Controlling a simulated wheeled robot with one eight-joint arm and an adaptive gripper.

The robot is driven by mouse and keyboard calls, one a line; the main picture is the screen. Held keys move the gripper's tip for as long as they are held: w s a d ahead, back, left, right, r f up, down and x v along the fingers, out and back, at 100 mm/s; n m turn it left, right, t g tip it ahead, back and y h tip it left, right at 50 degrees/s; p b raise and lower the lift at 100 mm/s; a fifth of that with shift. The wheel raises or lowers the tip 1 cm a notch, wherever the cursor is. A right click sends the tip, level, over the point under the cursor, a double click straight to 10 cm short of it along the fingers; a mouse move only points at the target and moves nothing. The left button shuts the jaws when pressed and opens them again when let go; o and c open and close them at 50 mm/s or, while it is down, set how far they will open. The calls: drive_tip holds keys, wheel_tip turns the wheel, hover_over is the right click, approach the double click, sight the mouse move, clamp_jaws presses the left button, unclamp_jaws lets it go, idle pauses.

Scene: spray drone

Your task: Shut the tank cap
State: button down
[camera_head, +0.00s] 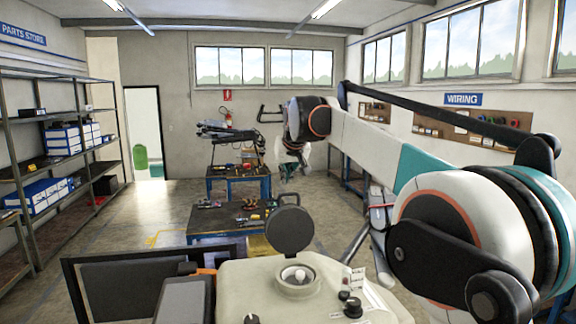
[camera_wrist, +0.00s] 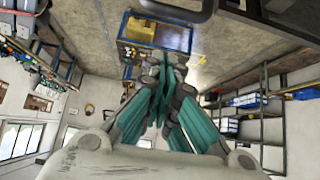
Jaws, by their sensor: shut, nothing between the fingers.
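The cream tank (camera_head: 245,288) stands in the foreground of the head view. Its round filler neck (camera_head: 298,284) is open, with a pale knob-like shape inside. The dark round tank cap (camera_head: 290,231) stands upright behind the neck, swung open. My gripper (camera_head: 287,177) is above and beyond the cap in the picture, apart from it, small and partly hidden by my wrist. In the wrist view my gripper's teal fingers (camera_wrist: 163,62) meet at the tips, shut and empty. I cannot make out the cap clearly in the wrist view.
Shelves with boxes (camera_head: 62,140) line the left wall. A dark edge (camera_wrist: 185,8) crosses the top of the wrist view. Open floor (camera_head: 180,197) lies between.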

drive_tip(key=s+f, duration=0.1)
drive_tip(key=f+p, duration=0.1)
drive_tip(key=f, duration=0.1)
drive_tip(key=shift+s+d, duration=0.2)
drive_tip(key=shift+s, duration=0.15)
drive_tip(key=shift+s+r, duration=0.1)
drive_tip(key=shift+s, duration=0.05)
idle(0.4)
